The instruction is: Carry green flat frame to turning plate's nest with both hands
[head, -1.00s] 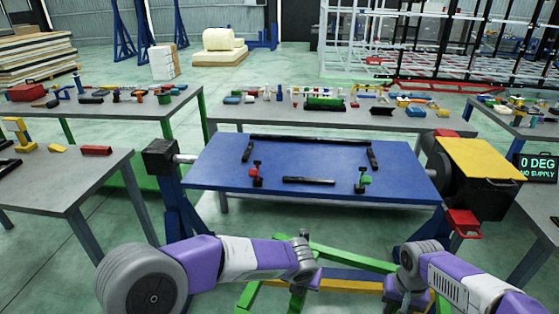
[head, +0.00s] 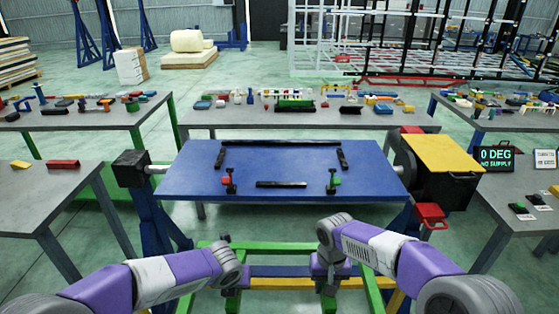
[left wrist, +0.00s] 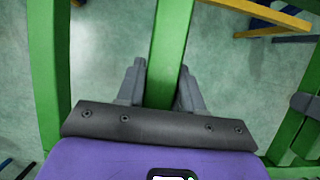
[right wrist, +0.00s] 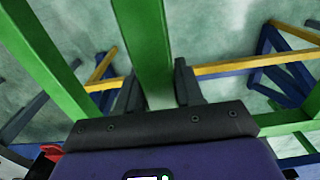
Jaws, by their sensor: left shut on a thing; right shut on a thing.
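The green flat frame (head: 290,243) is held low in front of the turning plate, partly hidden by my arms and cut off by the lower edge of the head view. My left gripper (left wrist: 160,82) is shut on one green bar (left wrist: 170,40). My right gripper (right wrist: 156,80) is shut on another green bar (right wrist: 143,35).
The plate's stand has blue legs (head: 160,220) and a yellow beam (head: 270,270) near the frame. A yellow-topped black box (head: 440,152) and a red bracket (head: 431,214) stand right of the plate. Grey tables (head: 35,190) with parts flank and back it. A display (head: 496,158) reads 0 DEG NO SUPPLY.

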